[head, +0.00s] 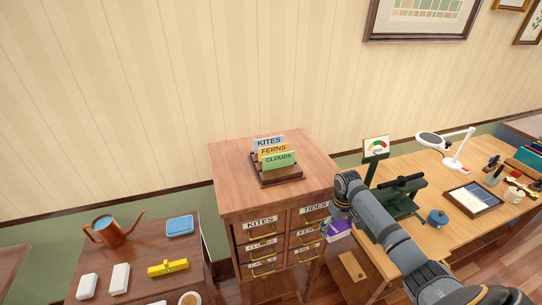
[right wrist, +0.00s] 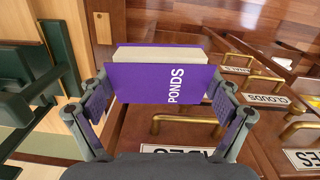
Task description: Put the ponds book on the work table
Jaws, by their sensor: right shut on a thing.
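The purple ponds book (right wrist: 150,85) is between the two fingers of my right gripper (right wrist: 162,98) in the right wrist view, its PONDS lettering facing the camera. The gripper is shut on it. In the head view the book (head: 339,231) hangs in the air between the drawer cabinet and the work table (head: 409,165), mostly below my right arm. The work table is the light wooden one at the right. Its near left part is partly hidden by my arm. My left gripper is not in view.
A green press (head: 400,197), blue pot (head: 437,218), framed tray (head: 472,199) and lamp (head: 453,164) stand on the work table. A side table with a watering can (head: 112,231) is left.

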